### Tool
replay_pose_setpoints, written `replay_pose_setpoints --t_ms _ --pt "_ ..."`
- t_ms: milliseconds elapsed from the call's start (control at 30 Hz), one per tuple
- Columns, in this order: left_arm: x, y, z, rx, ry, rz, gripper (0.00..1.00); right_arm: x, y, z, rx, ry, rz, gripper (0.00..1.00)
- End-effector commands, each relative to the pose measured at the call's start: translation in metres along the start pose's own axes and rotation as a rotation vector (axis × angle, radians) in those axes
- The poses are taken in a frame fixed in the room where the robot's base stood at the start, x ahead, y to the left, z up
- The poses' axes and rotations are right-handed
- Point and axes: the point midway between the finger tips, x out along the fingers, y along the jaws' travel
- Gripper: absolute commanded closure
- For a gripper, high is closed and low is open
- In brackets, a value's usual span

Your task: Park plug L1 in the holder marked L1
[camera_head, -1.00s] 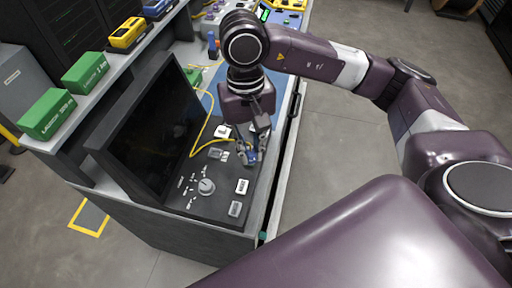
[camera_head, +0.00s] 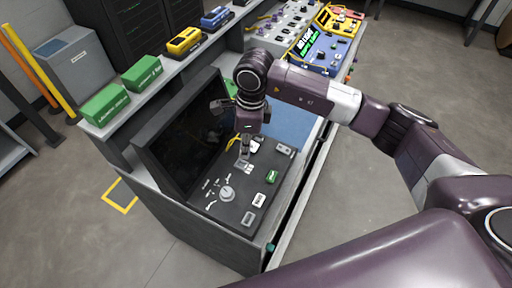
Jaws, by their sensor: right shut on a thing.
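My right gripper (camera_head: 244,158) points down over the sloping dark console panel (camera_head: 214,222), just right of the black screen. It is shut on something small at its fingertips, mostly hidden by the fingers. A yellow cable (camera_head: 232,142) runs up to it from the left, so this looks like a plug. The fingertips are close to a small pale block on the panel; I cannot tell whether they touch. The L1 marks on plug and holder are too small to read. My left gripper is out of view.
The black screen (camera_head: 185,140) stands close left of the gripper. The panel has a round knob (camera_head: 227,193), a green-lit part (camera_head: 271,177) and white-labelled parts (camera_head: 258,200). Green boxes (camera_head: 105,104) line the shelf. A blue mat (camera_head: 290,122) lies behind the panel.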

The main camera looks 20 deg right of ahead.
Motion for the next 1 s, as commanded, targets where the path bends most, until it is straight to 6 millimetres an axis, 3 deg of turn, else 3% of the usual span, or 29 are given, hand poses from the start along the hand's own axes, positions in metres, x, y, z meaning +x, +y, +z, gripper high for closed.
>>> replay_pose_setpoints --t_ms 133,333,667,1000 --pt "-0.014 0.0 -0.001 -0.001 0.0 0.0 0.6 0.005 -0.012 0.01 0.24 -0.004 -0.023 1.0" --pt "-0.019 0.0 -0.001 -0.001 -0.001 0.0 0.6 0.013 -0.021 0.015 0.419 -0.01 -0.043 1.0" --pt "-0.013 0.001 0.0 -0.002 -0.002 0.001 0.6 0.026 -0.022 0.015 0.455 -0.01 -0.047 1.0" --pt "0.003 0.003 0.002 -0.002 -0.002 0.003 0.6 0.057 -0.022 0.011 0.453 -0.011 -0.047 1.0"
